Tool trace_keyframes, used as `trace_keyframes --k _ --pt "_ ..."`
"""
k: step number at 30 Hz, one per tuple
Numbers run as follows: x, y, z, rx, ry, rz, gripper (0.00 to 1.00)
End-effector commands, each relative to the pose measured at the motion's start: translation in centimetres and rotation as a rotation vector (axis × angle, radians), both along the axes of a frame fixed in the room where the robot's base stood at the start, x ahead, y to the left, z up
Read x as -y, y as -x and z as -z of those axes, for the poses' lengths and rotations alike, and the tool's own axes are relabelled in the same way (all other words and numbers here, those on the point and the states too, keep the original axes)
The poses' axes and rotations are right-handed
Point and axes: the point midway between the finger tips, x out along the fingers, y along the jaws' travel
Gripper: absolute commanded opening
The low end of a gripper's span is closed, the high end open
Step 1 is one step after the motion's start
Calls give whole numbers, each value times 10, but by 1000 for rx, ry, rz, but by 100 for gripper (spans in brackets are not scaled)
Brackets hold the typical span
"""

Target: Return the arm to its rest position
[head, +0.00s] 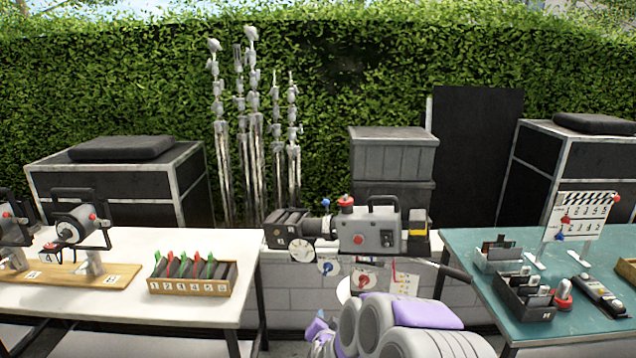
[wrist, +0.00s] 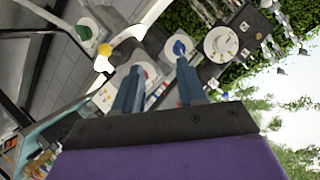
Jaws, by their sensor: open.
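My arm (head: 405,325), with grey and lavender links, is folded low at the bottom centre of the head view. My gripper (wrist: 160,67) shows in the wrist view as two blue fingers spread apart with nothing held between them. In the head view its fingers cannot be made out. Beyond the fingers, the tilted wrist view shows round white dials, with a blue knob (wrist: 179,48) and a yellow knob (wrist: 104,50). I cannot tell how far the fingertips are from them.
A grey camera rig (head: 372,238) stands ahead over a low block wall (head: 290,292). A white table (head: 210,303) with a numbered rack (head: 190,284) is at left. A green-topped table (head: 480,245) with trays and a clapperboard (head: 582,215) is at right. A hedge closes the back.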

Motion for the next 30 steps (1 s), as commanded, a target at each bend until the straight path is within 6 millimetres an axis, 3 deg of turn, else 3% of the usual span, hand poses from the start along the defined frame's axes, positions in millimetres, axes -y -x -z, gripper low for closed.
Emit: trace_keyframes --k 1,6,14,23,30 --pt "-4 6 -13 -35 -6 -42 40" --pt "-19 46 -36 -196 3 -195 40" --pt "-14 132 -65 -441 81 -396 40" --pt "30 260 -91 -756 211 -551 40" --pt "80 379 -108 -1038 293 -599 40"
